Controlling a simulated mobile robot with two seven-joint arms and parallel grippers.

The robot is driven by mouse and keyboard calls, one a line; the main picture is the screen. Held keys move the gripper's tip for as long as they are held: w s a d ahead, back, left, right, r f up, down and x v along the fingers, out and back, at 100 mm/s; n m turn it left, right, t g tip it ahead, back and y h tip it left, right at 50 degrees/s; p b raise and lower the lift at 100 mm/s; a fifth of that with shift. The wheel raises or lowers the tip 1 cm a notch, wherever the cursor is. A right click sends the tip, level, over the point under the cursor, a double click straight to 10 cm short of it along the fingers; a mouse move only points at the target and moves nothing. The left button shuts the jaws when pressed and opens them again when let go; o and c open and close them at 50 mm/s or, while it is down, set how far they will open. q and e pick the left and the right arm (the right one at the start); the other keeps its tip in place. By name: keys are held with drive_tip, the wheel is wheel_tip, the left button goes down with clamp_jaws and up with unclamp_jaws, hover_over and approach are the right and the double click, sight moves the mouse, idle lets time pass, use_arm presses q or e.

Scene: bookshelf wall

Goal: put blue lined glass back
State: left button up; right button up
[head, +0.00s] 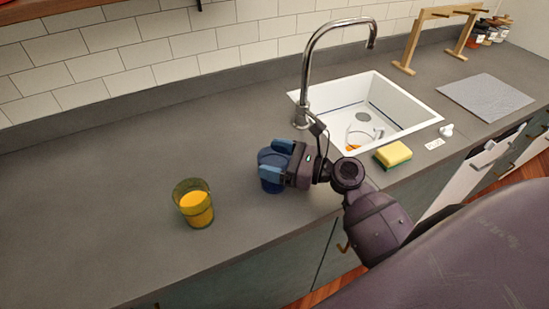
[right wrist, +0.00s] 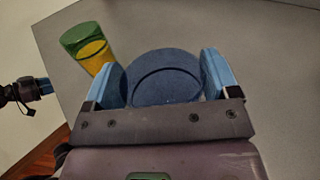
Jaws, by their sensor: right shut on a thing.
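A blue round glass-like thing (head: 268,170) is between the blue fingers of my right gripper (head: 272,165), over or on the counter left of the sink. In the right wrist view, its round dark blue face (right wrist: 163,80) with a raised rim fills the space between the fingers of the right gripper (right wrist: 163,78). No separate line pattern on it can be made out. My left gripper (right wrist: 30,92) seems to show small at the left edge of the right wrist view; its jaws are unclear. It is not in the head view.
A green glass with orange-yellow content (head: 195,205) stands on the counter (head: 110,200) to the left. A white sink (head: 410,105) with a tall tap (head: 307,75) and a yellow sponge (head: 392,154) are to the right. The counter's far left is clear.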

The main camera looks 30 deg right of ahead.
drive_tip(key=shift+f, duration=0.1)
drive_tip(key=o, duration=1.4)
drive_tip(key=shift+s+d, duration=0.1)
drive_tip(key=v, duration=1)
drive_tip(key=shift+s+d+b, duration=0.2)
drive_tip(key=shift+s+b, duration=0.1)
drive_tip(key=shift+b, duration=0.1)
drive_tip(key=shift+s+d, duration=0.35)
